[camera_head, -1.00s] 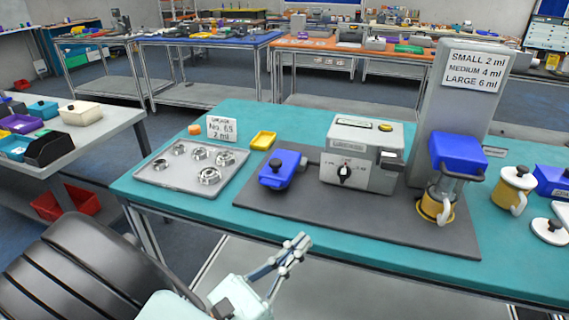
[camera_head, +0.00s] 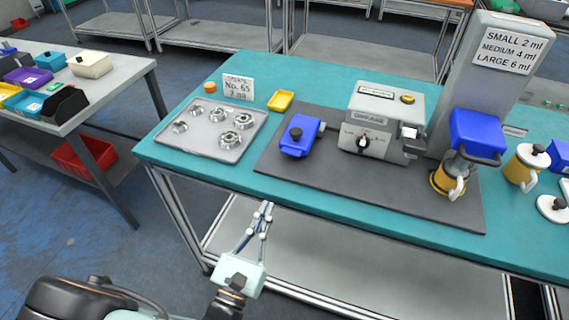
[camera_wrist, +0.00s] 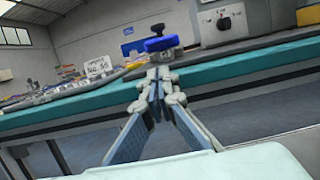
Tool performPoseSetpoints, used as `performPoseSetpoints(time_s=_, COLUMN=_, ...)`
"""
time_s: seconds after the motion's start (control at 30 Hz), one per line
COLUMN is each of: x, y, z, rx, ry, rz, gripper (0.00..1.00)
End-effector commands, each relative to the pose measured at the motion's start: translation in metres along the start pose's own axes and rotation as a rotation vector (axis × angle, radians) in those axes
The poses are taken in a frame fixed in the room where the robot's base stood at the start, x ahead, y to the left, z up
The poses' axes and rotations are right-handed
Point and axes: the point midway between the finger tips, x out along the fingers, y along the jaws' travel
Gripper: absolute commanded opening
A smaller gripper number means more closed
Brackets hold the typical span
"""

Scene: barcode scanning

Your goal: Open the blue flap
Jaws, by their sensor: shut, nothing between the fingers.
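Two blue parts show on the dark mat (camera_head: 270,158), and I cannot tell for certain which is the blue flap. One is a low blue piece with a black knob (camera_head: 301,136), left of the grey machine; it also shows in the wrist view (camera_wrist: 161,44), beyond my fingertips. The other is a blue block with a dark handle (camera_head: 477,133) on the tall grey stand, above a clear and yellow jug (camera_head: 450,178). My gripper (camera_head: 267,208) is shut and empty, in front of the table's near edge, apart from both. Its fingertips meet in the wrist view (camera_wrist: 161,75).
The teal table (camera_head: 330,200) holds a grey machine with a dial (camera_head: 380,120), a tray of metal rings (camera_head: 212,130), a yellow dish (camera_head: 281,101) and a sign (camera_head: 238,87). A yellow jug (camera_head: 525,165) stands at the right. Floor is open at left.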

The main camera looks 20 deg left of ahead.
Motion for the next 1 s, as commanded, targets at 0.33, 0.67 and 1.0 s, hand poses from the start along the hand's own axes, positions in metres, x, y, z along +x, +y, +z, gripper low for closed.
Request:
performPoseSetpoints(time_s=0.33, x=0.077, y=-0.001, z=0.002, rx=-0.002, ry=-0.001, rz=-0.003, gripper=0.0)
performPoseSetpoints(time_s=0.67, x=0.121, y=0.0, z=0.001, rx=0.0, ry=-0.001, rz=-0.001, gripper=0.0)
performPoseSetpoints(time_s=1.0, x=0.125, y=-0.001, z=0.0, rx=-0.001, ry=0.0, rz=-0.001, gripper=0.0)
